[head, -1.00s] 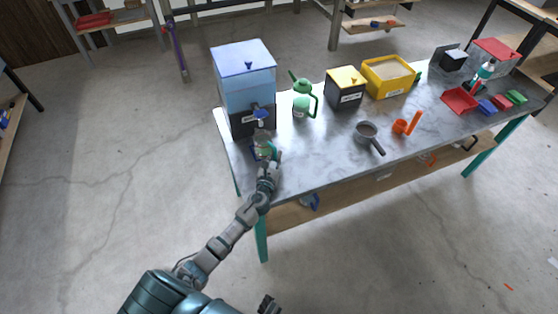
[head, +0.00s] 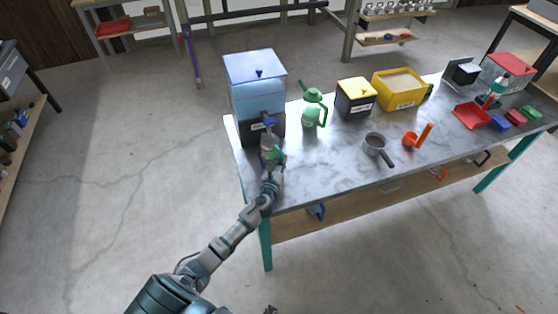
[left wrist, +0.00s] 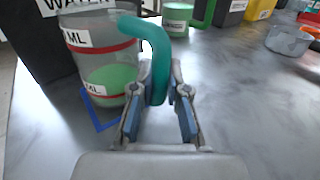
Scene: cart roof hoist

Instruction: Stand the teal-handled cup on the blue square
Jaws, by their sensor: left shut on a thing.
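The clear cup (left wrist: 100,62) has a teal handle (left wrist: 157,62), red level lines, white labels and green contents in its lower part. It stands upright at the near left of the table, in front of the water dispenser, and also shows in the head view (head: 269,146). My left gripper (left wrist: 157,95) is shut on the lower end of the handle. The blue square (left wrist: 98,118) is an outline on the table that shows around the near side of the cup's base; the cup hides the rest. I cannot tell whether the base touches the table. My right gripper is out of view.
The water dispenser (head: 256,88) stands close behind the cup. A green watering can (head: 313,108), a black box with a yellow lid (head: 356,98), a yellow bin (head: 400,90) and a grey pan (head: 375,144) stand further right. The table front between cup and pan is clear.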

